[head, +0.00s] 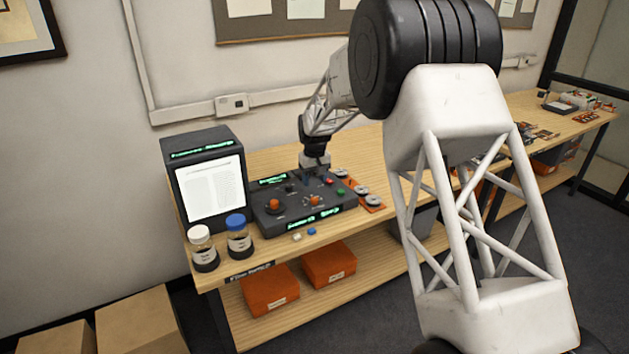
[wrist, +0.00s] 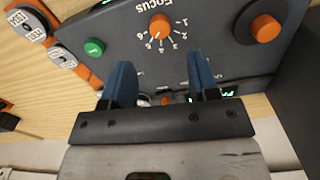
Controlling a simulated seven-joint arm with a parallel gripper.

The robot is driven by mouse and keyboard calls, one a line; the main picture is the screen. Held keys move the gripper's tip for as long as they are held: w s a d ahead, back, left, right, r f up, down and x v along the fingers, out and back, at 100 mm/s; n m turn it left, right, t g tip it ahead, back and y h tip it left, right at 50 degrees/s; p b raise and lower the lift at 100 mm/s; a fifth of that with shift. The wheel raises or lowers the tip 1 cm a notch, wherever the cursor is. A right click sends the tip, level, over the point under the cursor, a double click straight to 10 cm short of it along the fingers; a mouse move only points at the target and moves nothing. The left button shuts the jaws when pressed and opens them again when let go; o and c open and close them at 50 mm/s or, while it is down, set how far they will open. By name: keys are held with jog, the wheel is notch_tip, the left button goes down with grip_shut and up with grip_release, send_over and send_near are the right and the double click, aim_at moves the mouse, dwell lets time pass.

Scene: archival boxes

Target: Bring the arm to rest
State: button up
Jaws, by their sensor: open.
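My gripper (head: 306,180) is over the dark control panel (head: 268,221) on the wooden bench, at the far end of my arm. In the wrist view its two blue fingers (wrist: 163,78) are apart with no object held between them. They point at the panel face (wrist: 115,30), below the orange focus knob (wrist: 160,26) with its numbered dial. A green button (wrist: 94,47) is to the left of the fingers and a larger orange knob (wrist: 265,28) is to the right. Whether the fingertips touch the panel I cannot tell.
A screen unit (head: 209,187) stands left of the panel. A white-capped jar (head: 204,251) and a blue-capped jar (head: 238,238) stand at the bench's left front. Round labelled discs (head: 363,190) lie right of the panel. Orange boxes (head: 270,289) sit on the shelf below.

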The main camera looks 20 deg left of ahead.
jog(key=s+d+r+m+t, duration=0.1)
jog(key=s+d+r, duration=0.6)
jog(key=d+r, duration=0.3)
jog(key=s+d+r+m, duration=0.2)
jog(key=s+d+r, duration=0.55)
jog(key=d, duration=0.55)
jog(key=s+d+r+m, duration=0.1)
jog(key=s+d+r, duration=0.1)
jog(key=s+d, duration=0.45)
jog(key=s+d+r+m, duration=0.1)
jog(key=s+d+r, duration=0.2)
jog(key=s+d, duration=0.35)
jog(key=s+d+f+m, duration=0.1)
jog(key=s+d, duration=0.2)
jog(key=s, duration=0.6)
jog(key=s+d+f+t, duration=0.1)
jog(key=s+d+f, duration=0.1)
jog(key=s, duration=0.7)
jog(key=s+d+f+m, duration=0.1)
jog(key=s+d, duration=0.2)
jog(key=s, duration=0.6)
jog(key=shift+s+d+f+m+t, duration=0.15)
jog(key=shift+s+d+m+t, duration=0.15)
jog(key=shift+s+d, duration=0.1)
